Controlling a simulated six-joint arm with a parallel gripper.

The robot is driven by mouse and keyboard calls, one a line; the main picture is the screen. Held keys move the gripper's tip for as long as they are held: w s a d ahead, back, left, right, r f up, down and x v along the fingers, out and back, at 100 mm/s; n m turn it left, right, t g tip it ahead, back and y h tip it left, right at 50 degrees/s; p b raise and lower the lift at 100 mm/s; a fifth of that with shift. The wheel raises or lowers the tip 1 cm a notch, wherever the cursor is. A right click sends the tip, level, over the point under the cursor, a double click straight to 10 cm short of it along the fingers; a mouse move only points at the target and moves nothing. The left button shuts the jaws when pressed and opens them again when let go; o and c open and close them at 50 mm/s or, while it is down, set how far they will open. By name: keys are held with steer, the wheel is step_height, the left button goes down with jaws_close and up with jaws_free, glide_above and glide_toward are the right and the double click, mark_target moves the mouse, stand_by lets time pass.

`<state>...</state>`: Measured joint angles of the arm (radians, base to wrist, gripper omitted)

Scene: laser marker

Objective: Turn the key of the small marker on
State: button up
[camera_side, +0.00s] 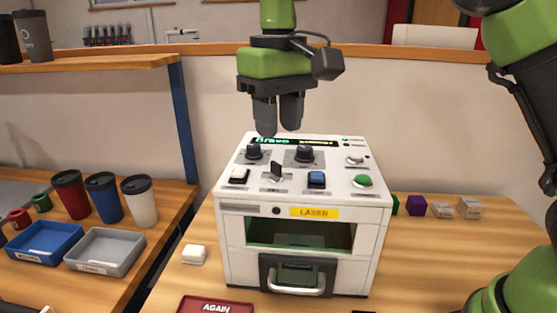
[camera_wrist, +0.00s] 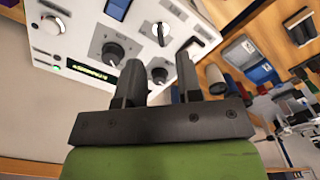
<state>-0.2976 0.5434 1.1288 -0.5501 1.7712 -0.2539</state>
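The small marker (camera_side: 232,238) is a white box with a yellow LASER label, standing on the wooden table. Its dark key (camera_side: 277,171) stands up from the top panel, between a white button (camera_side: 239,176) and a blue button (camera_side: 316,180). In the wrist view the key (camera_wrist: 162,32) shows on a pale round plate beyond the fingers. I cannot tell whether it is at on. My gripper (camera_side: 278,125) points down above the panel's rear, over the lit display, apart from the key. In the wrist view my gripper (camera_wrist: 159,75) is open, with nothing between its fingers.
Two dark knobs (camera_side: 254,152) (camera_side: 305,153) rise at the panel's back, close under my gripper. A green button (camera_side: 362,181) is at right. Cups and trays stand at left.

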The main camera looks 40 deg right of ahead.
mark_target(278, 164)
step_height(278, 164, down, 7)
steer(key=shift+r, duration=0.1)
stand_by(0.3)
jaws_close()
